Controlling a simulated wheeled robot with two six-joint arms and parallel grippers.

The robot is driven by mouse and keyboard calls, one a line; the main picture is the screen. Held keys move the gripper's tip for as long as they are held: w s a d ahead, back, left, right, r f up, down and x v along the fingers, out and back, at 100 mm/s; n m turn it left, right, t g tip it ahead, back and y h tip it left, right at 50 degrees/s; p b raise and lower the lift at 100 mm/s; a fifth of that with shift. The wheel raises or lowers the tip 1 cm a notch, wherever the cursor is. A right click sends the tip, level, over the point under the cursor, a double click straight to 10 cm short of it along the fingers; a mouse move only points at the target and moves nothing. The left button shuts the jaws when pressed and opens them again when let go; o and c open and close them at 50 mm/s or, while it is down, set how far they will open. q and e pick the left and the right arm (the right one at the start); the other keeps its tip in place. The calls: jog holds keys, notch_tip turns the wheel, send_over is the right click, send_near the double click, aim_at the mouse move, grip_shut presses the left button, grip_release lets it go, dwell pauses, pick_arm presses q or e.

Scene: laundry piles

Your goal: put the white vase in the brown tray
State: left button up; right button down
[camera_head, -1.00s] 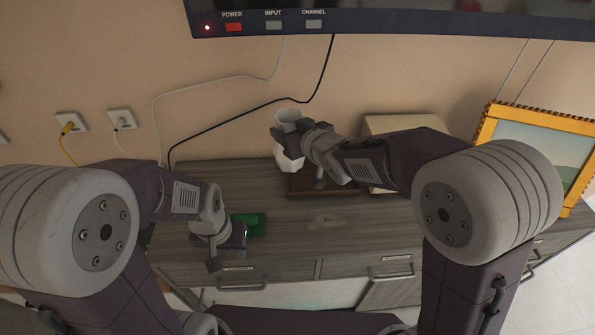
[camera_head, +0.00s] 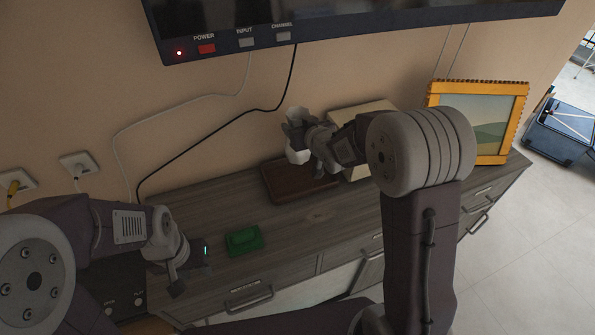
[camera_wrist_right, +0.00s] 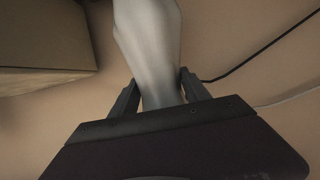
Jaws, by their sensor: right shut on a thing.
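The white vase (camera_head: 297,156) is held in my right gripper (camera_head: 302,140). It is above the back part of the brown tray (camera_head: 285,190), apart from it as far as I can see. The gripper hides the vase's middle. In the right wrist view, the vase (camera_wrist_right: 148,40) runs up between the two fingers of my right gripper (camera_wrist_right: 158,88), which is shut on it. The brown tray lies on the wooden cabinet top. My left gripper (camera_head: 188,272) is low over the cabinet's left front; its finger gap is unclear.
A green object (camera_head: 244,240) lies on the cabinet top (camera_head: 320,215) near my left gripper. A dark screen (camera_head: 350,18) hangs above. Cables run along the wall.

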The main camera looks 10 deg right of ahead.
pick_arm(q)
jog(key=shift+w+d+f+b, duration=0.15)
jog(key=shift+f+b, duration=0.15)
jog(key=shift+f, duration=0.15)
pick_arm(e)
notch_tip(320, 180, down, 5)
jog(key=shift+w+d+f, duration=0.1)
jog(key=shift+d+f, duration=0.05)
jog(key=shift+f, duration=0.05)
pick_arm(q)
jog(key=shift+s+f+b, duration=0.2)
jog(key=shift+f+b, duration=0.05)
jog(key=shift+b, duration=0.05)
pick_arm(e)
notch_tip(320, 180, down, 3)
jog(key=shift+f, duration=0.2)
pick_arm(q)
jog(key=shift+w, duration=0.15)
pick_arm(e)
jog(key=shift+f, duration=0.15)
pick_arm(q)
jog(key=shift+f, duration=0.3)
pick_arm(e)
jog(key=shift+f, duration=0.2)
pick_arm(q)
jog(key=shift+r, duration=0.1)
pick_arm(e)
jog(key=c, duration=0.5)
grip_release()
jog(key=shift+r, duration=0.1)
